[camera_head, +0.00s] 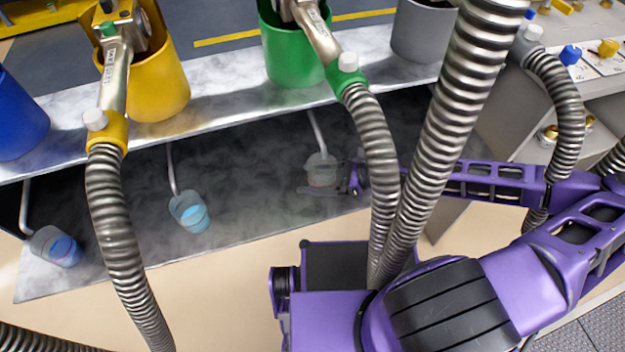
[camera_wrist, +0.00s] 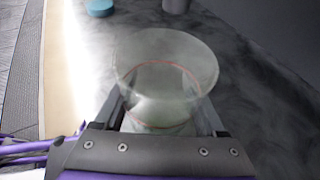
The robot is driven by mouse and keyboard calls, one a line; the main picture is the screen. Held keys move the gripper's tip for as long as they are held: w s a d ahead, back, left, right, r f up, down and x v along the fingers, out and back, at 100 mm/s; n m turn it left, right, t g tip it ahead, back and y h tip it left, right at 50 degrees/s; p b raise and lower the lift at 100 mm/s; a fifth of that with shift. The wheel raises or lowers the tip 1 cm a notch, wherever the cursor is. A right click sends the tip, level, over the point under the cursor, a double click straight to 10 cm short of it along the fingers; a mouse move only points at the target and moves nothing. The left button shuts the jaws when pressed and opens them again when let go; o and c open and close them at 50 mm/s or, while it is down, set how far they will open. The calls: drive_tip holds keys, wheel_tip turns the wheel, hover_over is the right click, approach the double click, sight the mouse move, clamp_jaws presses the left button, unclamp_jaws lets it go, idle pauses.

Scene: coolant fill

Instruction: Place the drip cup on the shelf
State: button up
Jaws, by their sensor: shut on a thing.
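The drip cup (camera_wrist: 166,75) is a clear, round, open-topped cup with a thin red line around it. My gripper (camera_wrist: 165,108) is shut on it, with one finger on each side. In the head view the cup (camera_head: 321,168) shows small and faint over the lower grey metal shelf (camera_head: 255,222), below the green container. My gripper (camera_head: 342,188) reaches it there from the right. The shelf surface also fills much of the wrist view (camera_wrist: 262,92). I cannot tell whether the cup's base touches the shelf; its lower part is hidden by my gripper.
Two cups with blue liquid, one in the middle (camera_head: 189,212) and one at left (camera_head: 57,247), stand on the lower shelf under thin pipes. Yellow (camera_head: 158,85), green (camera_head: 290,50) and blue (camera_head: 18,120) containers stand on the upper shelf. Ribbed hoses (camera_head: 122,245) hang in front.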

drive_tip(key=shift+f, duration=0.4)
drive_tip(key=shift+f, duration=0.2)
drive_tip(key=o, duration=1.5)
drive_tip(key=shift+r, duration=0.15)
drive_tip(key=shift+d+r, duration=0.15)
drive_tip(key=shift+d, duration=0.05)
drive_tip(key=p+v, duration=0.2)
drive_tip(key=v, duration=0.9)
drive_tip(key=shift+s+d, duration=0.1)
drive_tip(key=shift+d, duration=0.15)
